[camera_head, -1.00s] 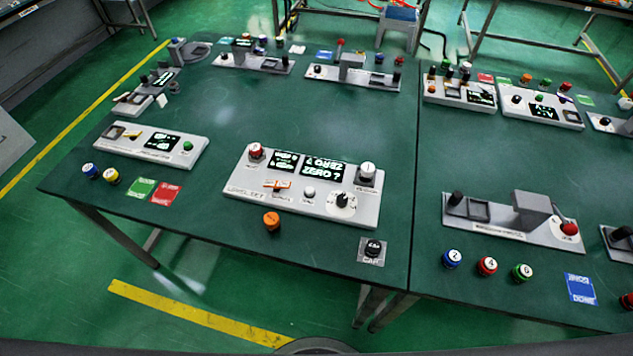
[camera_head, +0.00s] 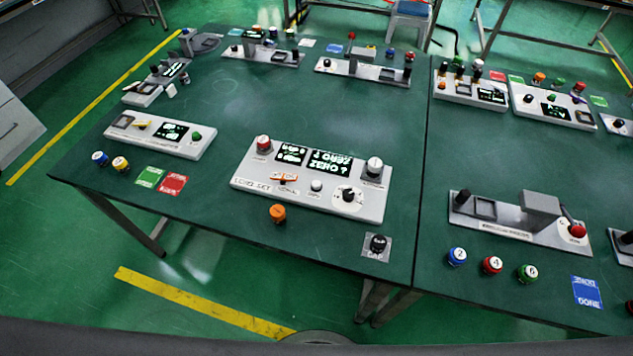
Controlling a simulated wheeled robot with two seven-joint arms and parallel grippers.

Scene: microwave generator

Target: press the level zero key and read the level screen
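The light grey level panel (camera_head: 222,183) stands near the front edge of the left green table. Its label seems to read "LEVEL SET". Its larger level screen (camera_head: 331,163) is lit and shows "ZERO ?" on the lower line; the upper line is hard to read. A smaller lit screen (camera_head: 291,154) sits to its left, with text too small to read. The panel carries a red knob (camera_head: 263,143), a white-topped knob (camera_head: 375,166), an orange lever (camera_head: 284,178), a small white button (camera_head: 316,186) and a black dial knob (camera_head: 348,194). Which one is the zero key is unclear. Neither gripper is in view.
An orange knob (camera_head: 278,213) and a black cap on a grey plate (camera_head: 377,246) lie in front of the panel. Another panel (camera_head: 159,139) stands to its left. Green (camera_head: 149,177) and red cards (camera_head: 174,184) lie nearby. A second table adjoins on the right.

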